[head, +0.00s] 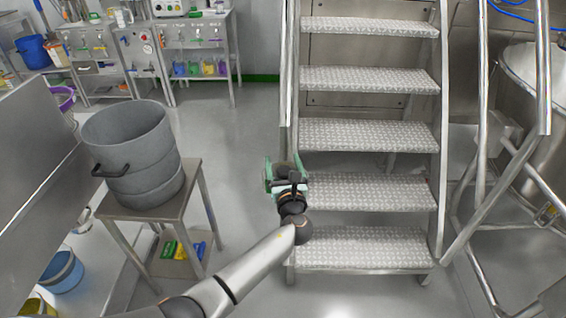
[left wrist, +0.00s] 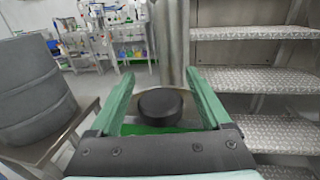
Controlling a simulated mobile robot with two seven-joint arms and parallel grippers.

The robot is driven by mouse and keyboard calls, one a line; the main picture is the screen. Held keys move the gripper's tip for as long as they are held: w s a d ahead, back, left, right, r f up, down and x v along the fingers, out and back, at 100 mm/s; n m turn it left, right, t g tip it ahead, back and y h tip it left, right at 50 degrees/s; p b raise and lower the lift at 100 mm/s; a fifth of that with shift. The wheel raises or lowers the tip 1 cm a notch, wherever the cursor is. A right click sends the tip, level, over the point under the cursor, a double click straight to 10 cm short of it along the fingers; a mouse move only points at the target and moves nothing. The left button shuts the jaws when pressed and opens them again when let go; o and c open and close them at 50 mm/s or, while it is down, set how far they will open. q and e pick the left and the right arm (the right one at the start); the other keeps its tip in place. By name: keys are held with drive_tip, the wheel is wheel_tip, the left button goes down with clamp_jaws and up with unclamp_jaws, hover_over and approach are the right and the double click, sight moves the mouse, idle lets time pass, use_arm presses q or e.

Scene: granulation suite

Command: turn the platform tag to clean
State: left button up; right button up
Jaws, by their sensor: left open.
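My left gripper (head: 283,172) is at the left rail of the metal steps (head: 366,135), around the height of the middle treads. Its green fingers are apart in the left wrist view (left wrist: 160,85). A black round knob (left wrist: 160,104) lies between the fingers, in front of the steel rail post (left wrist: 169,45), with no clear grip on it. A flat green patch (left wrist: 150,129) shows just below the knob; it may be part of the platform tag, but no writing can be read. The tag's face is not clearly seen. My right gripper is not in view.
A grey drum (head: 133,155) stands on a small steel table (head: 186,205) left of my arm. Steel benches stand at the back left. Open floor lies between the table and the steps.

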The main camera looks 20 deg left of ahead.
use_arm(q)
drive_tip(key=p+v, duration=0.1)
drive_tip(key=v, duration=1.1)
drive_tip(key=shift+s, duration=0.2)
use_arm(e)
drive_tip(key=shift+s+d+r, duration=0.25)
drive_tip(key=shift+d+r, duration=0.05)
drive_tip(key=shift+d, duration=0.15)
use_arm(q)
drive_tip(key=shift+d, duration=0.15)
